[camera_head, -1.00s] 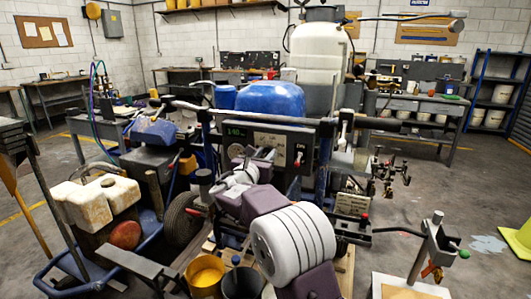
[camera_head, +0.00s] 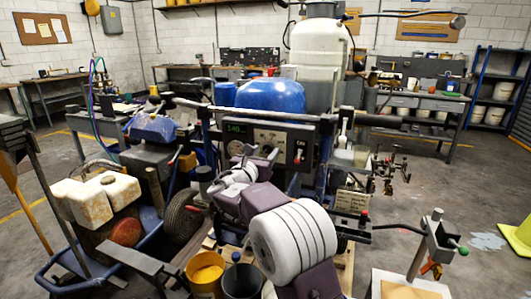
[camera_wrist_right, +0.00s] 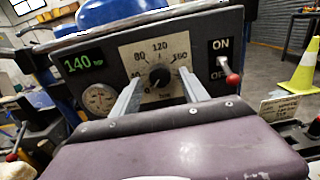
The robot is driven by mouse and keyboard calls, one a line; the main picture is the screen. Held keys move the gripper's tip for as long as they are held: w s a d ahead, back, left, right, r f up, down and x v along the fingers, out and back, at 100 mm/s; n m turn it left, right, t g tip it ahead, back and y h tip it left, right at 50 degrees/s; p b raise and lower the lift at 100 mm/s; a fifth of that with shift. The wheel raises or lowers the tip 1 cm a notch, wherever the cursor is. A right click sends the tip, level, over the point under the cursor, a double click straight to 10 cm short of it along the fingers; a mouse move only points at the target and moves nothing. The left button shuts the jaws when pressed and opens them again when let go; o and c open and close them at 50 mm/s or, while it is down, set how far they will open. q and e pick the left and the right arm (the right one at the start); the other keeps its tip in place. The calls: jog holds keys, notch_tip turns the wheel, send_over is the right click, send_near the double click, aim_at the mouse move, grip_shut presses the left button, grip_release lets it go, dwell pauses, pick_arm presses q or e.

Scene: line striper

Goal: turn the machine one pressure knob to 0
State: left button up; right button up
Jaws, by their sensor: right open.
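The machine's control panel (camera_head: 285,140) faces me and also shows in the right wrist view (camera_wrist_right: 110,72). Its round black pressure knob (camera_wrist_right: 160,76) sits on a pale dial marked 80, 120 and 160. The green display (camera_wrist_right: 84,62) left of it reads 140. My right gripper (camera_wrist_right: 159,88) is open, its two fingers pointing at the panel, one on each side of the knob. I cannot tell whether they touch it. In the head view my right gripper (camera_head: 258,158) is in front of the dial and partly hides it. My left gripper is not in view.
A small gauge (camera_wrist_right: 98,98) lies left of the dial. A red-tipped ON/OFF switch (camera_wrist_right: 232,78) stands close to the right finger.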

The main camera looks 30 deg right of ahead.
jog(key=v, duration=0.8)
jog(key=shift+s, duration=0.15)
